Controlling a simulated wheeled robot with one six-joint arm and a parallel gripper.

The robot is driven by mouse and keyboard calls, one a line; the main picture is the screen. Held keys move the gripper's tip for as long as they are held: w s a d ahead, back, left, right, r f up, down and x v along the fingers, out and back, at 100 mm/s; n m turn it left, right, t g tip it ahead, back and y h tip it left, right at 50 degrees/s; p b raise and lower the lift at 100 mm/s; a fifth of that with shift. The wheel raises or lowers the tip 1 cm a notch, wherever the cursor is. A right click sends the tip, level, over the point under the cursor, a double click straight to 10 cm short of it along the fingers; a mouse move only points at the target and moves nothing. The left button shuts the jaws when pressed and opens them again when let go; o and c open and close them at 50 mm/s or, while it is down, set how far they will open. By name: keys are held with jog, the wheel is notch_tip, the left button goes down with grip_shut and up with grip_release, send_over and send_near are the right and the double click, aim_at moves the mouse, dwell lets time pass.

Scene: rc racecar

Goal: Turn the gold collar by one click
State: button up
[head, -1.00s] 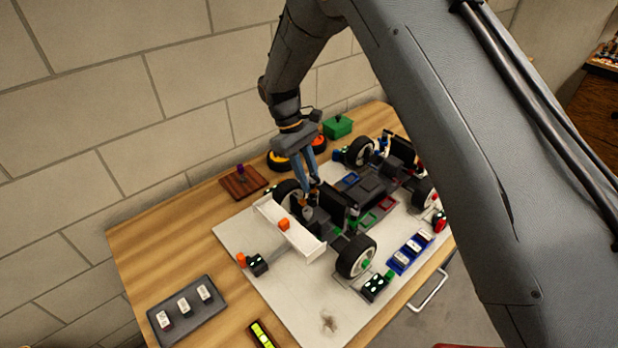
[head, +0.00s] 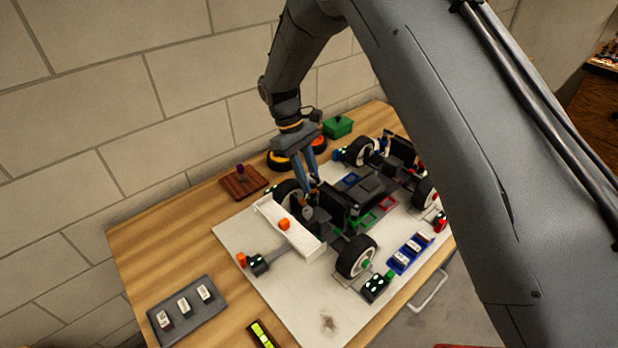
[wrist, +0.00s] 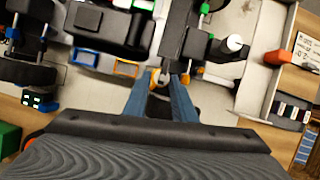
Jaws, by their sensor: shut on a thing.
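The white-winged racecar (head: 372,186) stands on a pale mat, its rear wing (head: 290,228) towards me. My gripper (head: 309,194) points down between the wing and the rear of the body. In the wrist view its two blue fingers (wrist: 166,78) are closed around a small part with gold at its edges, which I take as the gold collar (wrist: 184,78). A small grey rounded tip shows between the fingers. The fingers hide most of the collar, and its click position cannot be read.
The wing and rear wheels (head: 356,257) stand close around the fingers. A grey tray (head: 187,312) is at the front left, a blue tray (head: 404,262) at the right. A green box (head: 338,127) and brown block (head: 243,182) lie at the back.

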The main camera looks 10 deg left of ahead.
jog(key=o, duration=1)
jog(key=shift+b+v, duration=1.45)
jog(key=shift+v, duration=2.45)
jog(key=shift+a, duration=0.1)
